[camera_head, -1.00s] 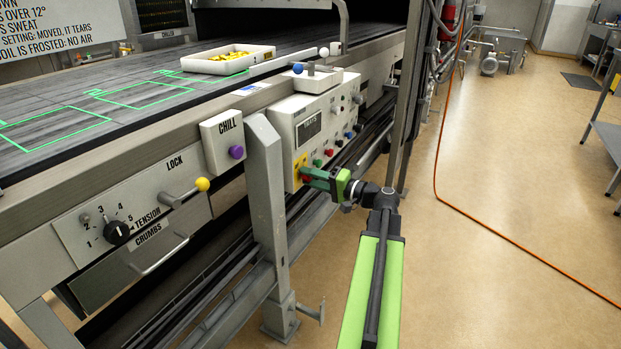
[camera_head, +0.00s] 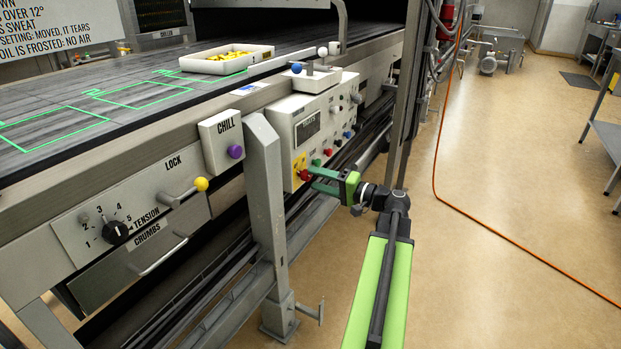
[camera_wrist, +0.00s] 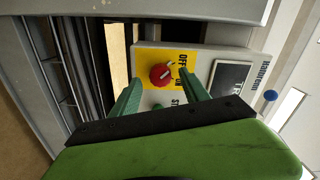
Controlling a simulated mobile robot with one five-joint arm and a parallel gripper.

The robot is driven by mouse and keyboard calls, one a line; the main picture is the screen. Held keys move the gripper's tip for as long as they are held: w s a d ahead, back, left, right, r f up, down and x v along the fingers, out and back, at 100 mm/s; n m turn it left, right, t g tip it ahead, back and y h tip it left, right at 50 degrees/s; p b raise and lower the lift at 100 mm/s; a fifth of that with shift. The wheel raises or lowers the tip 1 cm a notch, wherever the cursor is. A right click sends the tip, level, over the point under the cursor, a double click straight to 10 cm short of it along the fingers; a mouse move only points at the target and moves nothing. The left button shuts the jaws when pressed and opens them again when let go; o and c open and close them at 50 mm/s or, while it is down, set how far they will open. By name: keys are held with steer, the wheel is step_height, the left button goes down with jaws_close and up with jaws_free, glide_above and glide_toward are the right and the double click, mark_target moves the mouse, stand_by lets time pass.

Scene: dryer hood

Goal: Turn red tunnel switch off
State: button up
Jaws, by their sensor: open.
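The red switch (camera_wrist: 161,75) is a round knob with a pale line on a yellow plate (camera_wrist: 149,58) marked OFF and ON. In the wrist view the line slants up to the right, seemingly towards the OFF side. In the head view the red switch (camera_head: 304,175) sits at the lower near end of the white control panel (camera_head: 299,115). My gripper (camera_wrist: 159,77) is open, its green fingers either side of the knob in the wrist view. In the head view my gripper (camera_head: 315,179) is just right of the knob, apparently a little short of it.
A green button (camera_head: 316,162) and other coloured buttons lie along the panel. A grey post (camera_head: 266,200) stands left of it, beside the CHILL box (camera_head: 222,142) with a purple knob. The floor (camera_head: 480,250) to the right is open, crossed by an orange hose (camera_head: 500,235).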

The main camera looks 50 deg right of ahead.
steer(key=v, duration=1.4)
steer(key=shift+s, duration=0.15)
